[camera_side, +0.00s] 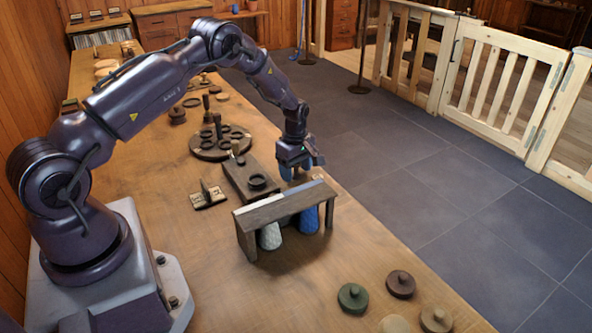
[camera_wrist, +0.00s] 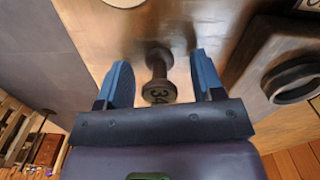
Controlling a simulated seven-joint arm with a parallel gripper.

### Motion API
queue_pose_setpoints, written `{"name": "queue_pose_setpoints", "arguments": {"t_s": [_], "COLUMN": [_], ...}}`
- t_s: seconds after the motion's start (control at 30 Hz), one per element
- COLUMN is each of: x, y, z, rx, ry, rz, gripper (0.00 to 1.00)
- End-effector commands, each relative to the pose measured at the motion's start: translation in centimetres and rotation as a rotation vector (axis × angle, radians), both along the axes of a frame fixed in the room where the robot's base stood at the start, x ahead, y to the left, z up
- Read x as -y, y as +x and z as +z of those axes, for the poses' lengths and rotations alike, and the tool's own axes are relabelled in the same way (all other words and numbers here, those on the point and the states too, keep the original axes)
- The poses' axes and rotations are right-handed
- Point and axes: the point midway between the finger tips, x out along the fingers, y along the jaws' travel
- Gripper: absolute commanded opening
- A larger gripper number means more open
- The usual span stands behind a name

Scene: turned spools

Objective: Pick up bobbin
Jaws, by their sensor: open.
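The bobbin (camera_wrist: 159,88) is a dark turned spool with a narrow waist and round ends, and the near end bears the number 34. In the wrist view it stands between the two blue fingers of my gripper (camera_wrist: 160,62), with a gap on each side. The fingers are open and do not visibly touch it. In the side view my gripper (camera_side: 301,168) is low over the table, just behind a small wooden bench (camera_side: 290,204).
A wooden block (camera_side: 238,173) carrying a dark ring (camera_side: 257,181) lies close left of my gripper; the ring also shows in the wrist view (camera_wrist: 275,84). A pale and a blue rounded piece (camera_side: 307,221) stand under the bench. Lidded discs (camera_side: 352,296) lie at the front right.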

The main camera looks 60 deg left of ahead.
Motion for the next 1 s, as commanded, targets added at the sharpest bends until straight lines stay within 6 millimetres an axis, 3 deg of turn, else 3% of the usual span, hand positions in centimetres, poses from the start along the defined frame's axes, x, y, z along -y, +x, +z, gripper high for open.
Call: {"name": "queue_pose_setpoints", "arguments": {"t_s": [0.17,0.3,0.4,0.77,1.0], "x": [0.0,0.0,0.0,0.0,0.0], "y": [0.0,0.0,0.0,0.1,0.1], "z": [0.0,0.0,0.1,0.4,3.6], "rx": [0.001,0.000,0.000,0.001,0.004], "ry": [0.000,0.000,0.000,0.000,0.002], "rz": [0.000,-0.001,-0.001,-0.001,-0.002], "gripper": [0.59,0.27,0.09,0.09,0.09]}}
